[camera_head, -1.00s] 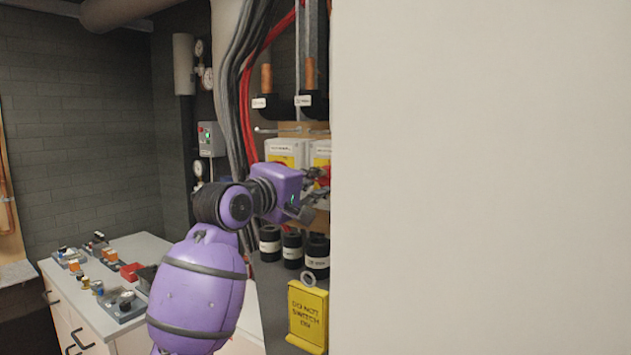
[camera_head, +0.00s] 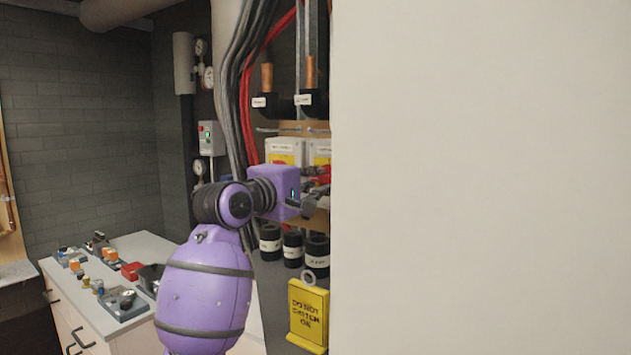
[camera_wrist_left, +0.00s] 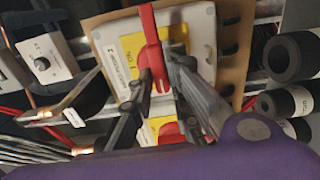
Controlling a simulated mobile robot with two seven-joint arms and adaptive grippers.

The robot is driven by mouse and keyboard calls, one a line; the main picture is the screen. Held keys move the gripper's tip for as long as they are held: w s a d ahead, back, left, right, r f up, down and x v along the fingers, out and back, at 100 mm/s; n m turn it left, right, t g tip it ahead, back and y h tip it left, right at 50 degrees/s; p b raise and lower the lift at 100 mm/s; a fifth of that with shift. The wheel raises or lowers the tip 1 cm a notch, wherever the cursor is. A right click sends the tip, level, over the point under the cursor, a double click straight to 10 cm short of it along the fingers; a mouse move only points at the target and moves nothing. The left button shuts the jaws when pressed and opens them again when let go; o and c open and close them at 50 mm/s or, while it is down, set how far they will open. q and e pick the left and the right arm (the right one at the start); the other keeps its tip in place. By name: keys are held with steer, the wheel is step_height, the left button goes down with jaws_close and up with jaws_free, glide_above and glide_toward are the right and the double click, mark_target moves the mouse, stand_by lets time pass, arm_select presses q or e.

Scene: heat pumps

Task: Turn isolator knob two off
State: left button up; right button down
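Two white and yellow isolator boxes stand side by side in the head view: the left one (camera_head: 283,150) and the right one (camera_head: 320,150), partly cut off by a pale panel. In the left wrist view, a red knob (camera_wrist_left: 151,42) sits on the nearer isolator box (camera_wrist_left: 196,30). Its printed label is too blurred to read surely. My left gripper (camera_wrist_left: 158,80) has its fingers on either side of this knob's near part; firm contact is unclear. A second red knob (camera_wrist_left: 171,132) shows behind the fingers. In the head view my left gripper (camera_head: 314,192) is at the boxes. My right gripper is out of view.
A large pale panel (camera_head: 480,180) blocks the right half of the head view. Black cylinders (camera_head: 292,248) and a yellow warning sign (camera_head: 308,312) are below the boxes. Cables (camera_head: 235,90) run at the left. A white bench (camera_head: 75,295) with small parts is further left.

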arm_select(q)
steer(key=o, duration=0.3)
steer(key=shift+a, duration=0.1)
steer(key=v, duration=1.2)
